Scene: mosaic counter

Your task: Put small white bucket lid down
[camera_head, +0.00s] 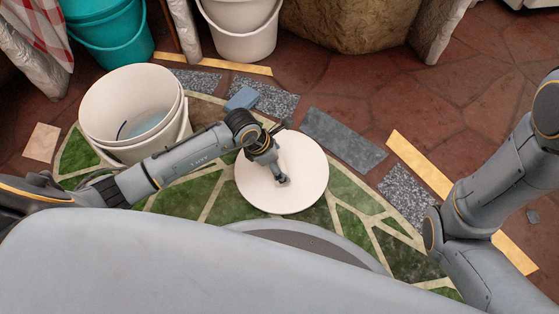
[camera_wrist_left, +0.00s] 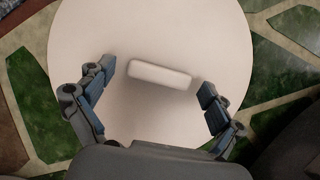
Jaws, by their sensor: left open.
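The small white bucket lid (camera_head: 305,172) is a round pale disc over the green mosaic counter in the head view. In the left wrist view the lid (camera_wrist_left: 150,40) fills the middle, with a white bar handle (camera_wrist_left: 160,74) on top. My left gripper (camera_head: 283,181) is over the lid. In the left wrist view its fingers (camera_wrist_left: 157,83) are spread on either side of the handle, with gaps to it. Part of the lid is hidden by the gripper in both views. The right arm shows at the right edge in the head view; its gripper is out of view.
An open white bucket (camera_head: 110,100) stands on the left of the counter (camera_head: 212,206). A teal bucket (camera_head: 110,42) and another white bucket (camera_head: 242,40) stand at the back. Mosaic right of the lid is clear.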

